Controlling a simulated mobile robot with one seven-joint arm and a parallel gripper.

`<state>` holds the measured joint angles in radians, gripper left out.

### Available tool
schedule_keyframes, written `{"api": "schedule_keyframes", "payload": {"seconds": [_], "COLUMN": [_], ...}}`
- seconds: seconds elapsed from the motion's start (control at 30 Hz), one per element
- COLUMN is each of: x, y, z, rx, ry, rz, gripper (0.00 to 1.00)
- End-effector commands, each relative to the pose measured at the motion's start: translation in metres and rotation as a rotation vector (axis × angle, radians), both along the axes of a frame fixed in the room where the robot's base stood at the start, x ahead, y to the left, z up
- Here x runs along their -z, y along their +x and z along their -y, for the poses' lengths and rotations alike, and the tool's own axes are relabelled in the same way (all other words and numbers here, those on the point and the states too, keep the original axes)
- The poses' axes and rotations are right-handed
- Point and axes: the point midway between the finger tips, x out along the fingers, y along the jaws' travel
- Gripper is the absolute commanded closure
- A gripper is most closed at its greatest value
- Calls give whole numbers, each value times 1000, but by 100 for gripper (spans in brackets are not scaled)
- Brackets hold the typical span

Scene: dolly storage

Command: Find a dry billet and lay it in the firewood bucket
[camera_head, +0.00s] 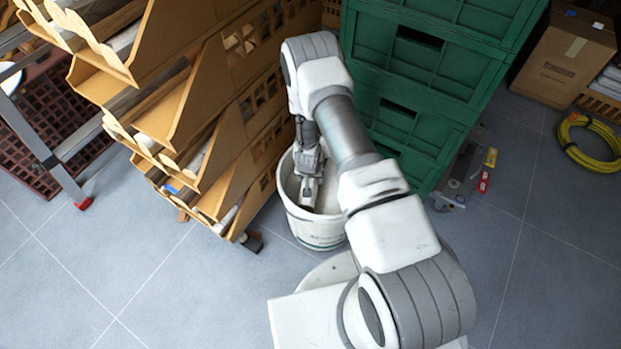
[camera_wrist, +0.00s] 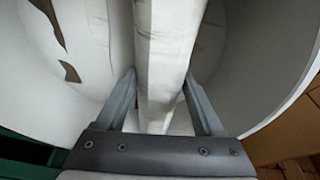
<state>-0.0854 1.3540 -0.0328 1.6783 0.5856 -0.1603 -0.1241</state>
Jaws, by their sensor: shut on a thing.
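The firewood bucket (camera_head: 312,228) is a round whitish tub on the floor, between the tan racks and the green crates. My gripper (camera_head: 313,200) reaches down into its mouth. In the wrist view my gripper (camera_wrist: 162,100) is shut on a pale, whitish billet (camera_wrist: 168,45), with one finger on each side. The billet stretches away from the fingers inside the bucket, whose curved wall (camera_wrist: 275,65) shows on the right. A second pale piece with brown patches (camera_wrist: 85,45) is to the left of the held billet. Whether the billet touches the bottom is hidden.
Tan stacked bins (camera_head: 215,115) with billets stand close on the bucket's left. Green stacked crates (camera_head: 425,75) stand behind and to the right. A ladder (camera_head: 45,150) is at far left, a yellow hose coil (camera_head: 590,150) at far right. The front floor is clear.

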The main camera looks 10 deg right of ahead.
Motion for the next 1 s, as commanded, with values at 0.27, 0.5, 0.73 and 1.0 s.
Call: {"api": "schedule_keyframes", "payload": {"seconds": [0.27,0.5,0.73,1.0], "x": [5,9,9,4], "y": [1,1,0,-1], "z": [0,0,0,-1], "rx": [0,0,0,-1], "ry": [0,0,0,0], "rz": [2,1,1,0], "gripper": [100,27,0,0]}}
